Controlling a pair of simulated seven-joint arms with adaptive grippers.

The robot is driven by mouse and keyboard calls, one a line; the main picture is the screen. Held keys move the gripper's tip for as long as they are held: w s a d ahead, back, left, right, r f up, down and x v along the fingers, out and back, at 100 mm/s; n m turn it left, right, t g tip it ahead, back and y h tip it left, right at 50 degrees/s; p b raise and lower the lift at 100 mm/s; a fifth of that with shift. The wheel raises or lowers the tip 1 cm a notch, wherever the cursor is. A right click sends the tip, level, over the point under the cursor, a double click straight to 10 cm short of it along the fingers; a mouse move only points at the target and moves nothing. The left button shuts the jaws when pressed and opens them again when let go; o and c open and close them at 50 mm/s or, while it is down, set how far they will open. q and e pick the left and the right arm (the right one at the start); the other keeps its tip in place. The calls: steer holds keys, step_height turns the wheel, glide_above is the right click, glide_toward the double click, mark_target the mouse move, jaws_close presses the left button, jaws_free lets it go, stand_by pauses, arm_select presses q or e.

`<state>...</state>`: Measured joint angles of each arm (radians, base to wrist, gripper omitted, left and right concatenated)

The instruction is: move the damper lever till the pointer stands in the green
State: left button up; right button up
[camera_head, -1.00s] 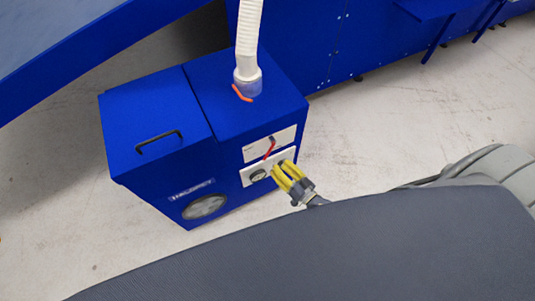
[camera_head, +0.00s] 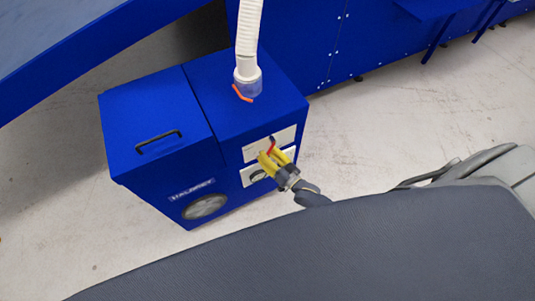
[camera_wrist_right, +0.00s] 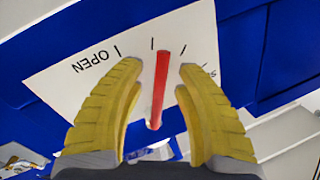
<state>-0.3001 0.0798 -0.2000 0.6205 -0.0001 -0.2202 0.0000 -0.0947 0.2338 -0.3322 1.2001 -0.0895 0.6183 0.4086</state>
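A red lever (camera_wrist_right: 160,85) is on a white plate (camera_wrist_right: 80,60) marked OPEN at one end and a partly hidden word at the other. In the head view the lever (camera_head: 272,146) shows on the front of the blue machine (camera_head: 240,110). My right gripper (camera_head: 270,157) is at the plate; in the right wrist view its yellow fingers (camera_wrist_right: 155,75) are apart, one on each side of the lever, with gaps showing. A round gauge (camera_head: 258,175) on a lower white plate is partly covered by the gripper; its pointer and any green band cannot be made out. My left gripper is not in view.
A white hose (camera_head: 248,40) rises from the machine's top, with an orange tab (camera_head: 242,93) at its base. A black handle (camera_head: 158,140) is on the lid. Bare floor (camera_head: 400,130) lies to the right.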

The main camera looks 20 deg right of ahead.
steer(key=shift+c, duration=0.3)
jaws_close()
steer(key=m, duration=0.1)
steer(key=a+r+m, duration=0.1)
steer(key=m, duration=0.1)
steer(key=shift+s+a+t, duration=0.1)
steer(key=shift+a+t, duration=0.15)
steer(key=shift+t, duration=0.05)
steer(key=shift+o, duration=0.3)
jaws_free()
